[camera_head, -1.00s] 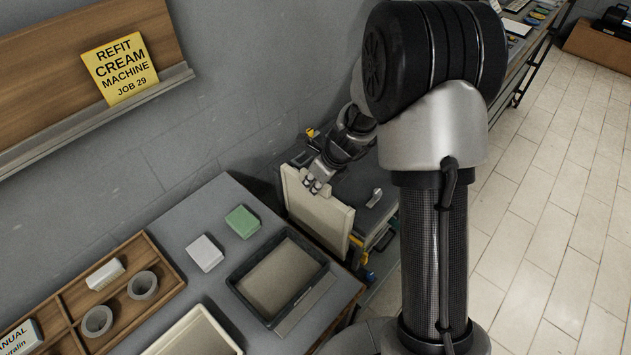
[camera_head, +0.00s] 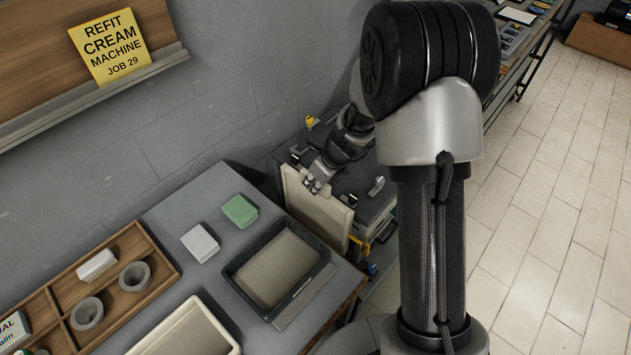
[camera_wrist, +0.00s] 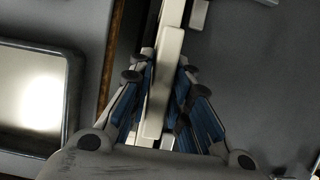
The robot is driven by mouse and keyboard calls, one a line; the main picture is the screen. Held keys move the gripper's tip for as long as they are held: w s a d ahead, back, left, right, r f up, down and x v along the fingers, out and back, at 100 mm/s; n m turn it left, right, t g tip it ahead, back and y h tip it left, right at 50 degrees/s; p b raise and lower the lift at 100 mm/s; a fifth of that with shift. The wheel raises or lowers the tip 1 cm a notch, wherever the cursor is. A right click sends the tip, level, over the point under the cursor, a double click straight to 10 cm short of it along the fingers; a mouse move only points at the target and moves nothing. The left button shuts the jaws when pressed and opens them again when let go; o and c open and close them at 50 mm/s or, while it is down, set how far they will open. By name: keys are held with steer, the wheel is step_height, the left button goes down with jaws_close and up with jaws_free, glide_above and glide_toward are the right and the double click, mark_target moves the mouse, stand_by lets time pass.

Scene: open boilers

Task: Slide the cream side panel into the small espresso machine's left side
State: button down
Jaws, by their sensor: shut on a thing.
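The cream side panel (camera_head: 316,210) stands roughly upright beyond the right end of the grey bench. My gripper (camera_head: 318,184) is shut on its upper edge. In the wrist view the cream panel (camera_wrist: 160,90) shows edge-on, as a pale strip between my gripper's blue-padded fingers (camera_wrist: 162,88). A grey flat-topped body (camera_head: 365,185) with a small metal lever lies just right of the panel, partly hidden by my arm. I cannot tell whether it is the small espresso machine, nor whether the panel touches it.
The grey bench holds a dark-rimmed tray (camera_head: 236,267), a green block (camera_head: 240,210), a white block (camera_head: 200,243) and a wooden organiser (camera_head: 165,262) with two grey rings. The wall stands behind. Open tiled floor (camera_head: 545,220) lies to the right.

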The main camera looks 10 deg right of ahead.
steer(key=shift+f, duration=0.2)
stand_by(0.6)
steer(key=c, duration=1.4)
jaws_free()
steer(key=shift+f, duration=0.1)
steer(key=v, duration=1.2)
steer(key=shift+s, duration=0.1)
